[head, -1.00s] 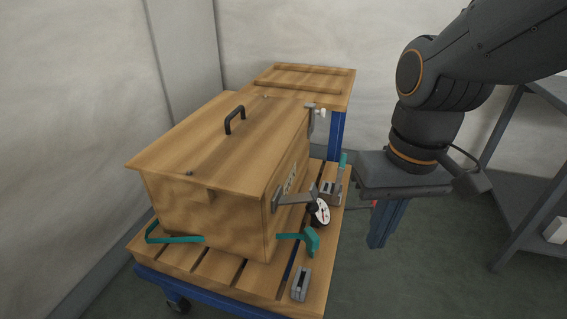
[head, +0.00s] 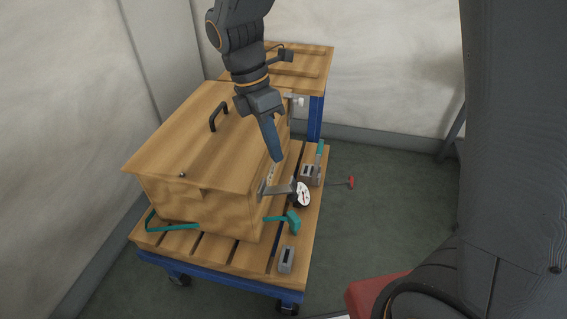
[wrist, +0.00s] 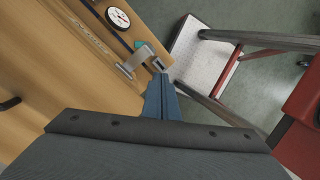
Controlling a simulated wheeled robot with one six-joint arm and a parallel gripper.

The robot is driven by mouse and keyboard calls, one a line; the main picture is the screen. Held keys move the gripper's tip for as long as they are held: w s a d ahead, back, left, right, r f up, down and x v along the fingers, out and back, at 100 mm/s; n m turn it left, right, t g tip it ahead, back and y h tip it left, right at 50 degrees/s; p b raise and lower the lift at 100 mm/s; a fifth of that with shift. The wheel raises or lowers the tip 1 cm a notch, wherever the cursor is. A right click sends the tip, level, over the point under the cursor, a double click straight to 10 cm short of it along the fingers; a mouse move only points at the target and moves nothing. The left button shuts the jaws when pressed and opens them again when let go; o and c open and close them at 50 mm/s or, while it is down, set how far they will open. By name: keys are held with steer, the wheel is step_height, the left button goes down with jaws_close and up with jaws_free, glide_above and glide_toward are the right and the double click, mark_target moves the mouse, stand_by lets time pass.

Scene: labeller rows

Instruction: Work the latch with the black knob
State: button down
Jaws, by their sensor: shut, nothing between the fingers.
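The near latch (head: 277,190) is a grey metal arm on the right side of the wooden box (head: 190,208). It sticks outward beside a white dial; its knob is hard to make out. In the wrist view the latch (wrist: 137,61) is just beyond my fingertips. My gripper (head: 278,160) is shut and empty, pointing down above the latch, apparently apart from it. Its blue fingers (wrist: 161,80) hide part of what lies behind them in the wrist view. A second latch with a pale knob (head: 298,101) is at the box's far end.
A white dial (head: 302,195), a grey slotted block (head: 287,259) and a teal clamp (head: 292,222) are around the box on the slatted cart (head: 227,262). The lid has a black handle (head: 219,116). Floor to the right (head: 390,200) is mostly clear.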

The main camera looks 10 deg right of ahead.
steer(key=w+a+n+h+p, duration=0.1)
steer(key=w+a+n+p, duration=0.2)
steer(key=n, duration=0.4)
steer(key=n+p, duration=0.3)
steer(key=p, duration=0.1)
glide_toward(290, 189)
steer(key=shift+h, duration=0.4)
steer(key=x, duration=0.6)
steer(key=shift+w+a+f, duration=0.15)
steer(key=shift+a+f, duration=0.2)
steer(key=shift+f, duration=0.05)
steer(key=shift+d+f, duration=0.35)
steer(key=shift+f, duration=0.25)
steer(key=shift+r, duration=0.15)
